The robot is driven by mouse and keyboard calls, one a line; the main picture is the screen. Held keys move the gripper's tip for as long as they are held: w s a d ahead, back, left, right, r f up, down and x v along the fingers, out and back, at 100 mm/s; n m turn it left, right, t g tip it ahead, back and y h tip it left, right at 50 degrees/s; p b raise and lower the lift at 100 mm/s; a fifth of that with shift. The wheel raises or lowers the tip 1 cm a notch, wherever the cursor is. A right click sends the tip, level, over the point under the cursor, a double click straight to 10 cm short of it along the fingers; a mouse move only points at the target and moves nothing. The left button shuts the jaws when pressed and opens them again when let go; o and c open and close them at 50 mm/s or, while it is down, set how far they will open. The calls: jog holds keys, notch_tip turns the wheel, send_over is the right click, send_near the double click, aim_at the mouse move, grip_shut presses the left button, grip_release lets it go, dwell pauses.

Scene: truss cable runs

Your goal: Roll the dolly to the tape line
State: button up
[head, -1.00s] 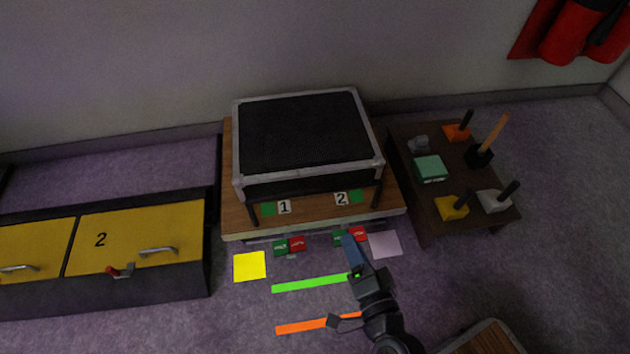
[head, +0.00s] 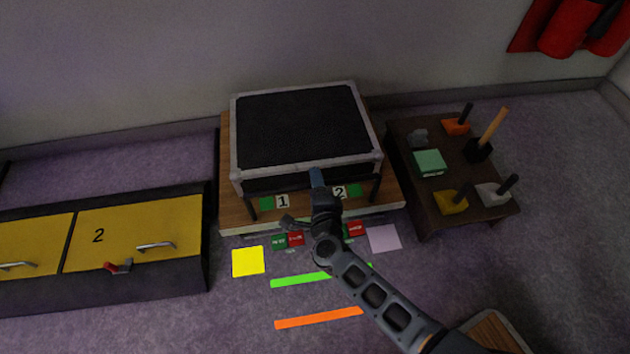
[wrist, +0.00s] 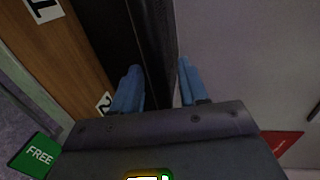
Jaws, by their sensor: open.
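The dolly (head: 228,160) appears as a wide wooden platform under a silver-framed case with a black top (head: 300,130), against the wall. Number labels 1 and 2 and green patches mark its front. A green tape line (head: 300,280) and an orange tape line (head: 320,317) lie on the floor in front. My gripper (head: 316,176) is at the case's front side, near label 2. In the wrist view my gripper (wrist: 158,85) is open, its blue fingers apart with a dark edge running between or behind them; contact cannot be told.
Green and red tags (head: 290,240) sit low before the dolly; one reads FREE in the wrist view (wrist: 38,155). A yellow square (head: 248,261) and a pale square (head: 384,238) lie on the floor. Yellow-fronted drawers (head: 135,235) stand left, a dark tool table (head: 440,200) right.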

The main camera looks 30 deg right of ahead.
jog(key=shift+x, duration=0.85)
jog(key=shift+c, duration=0.2)
grip_shut()
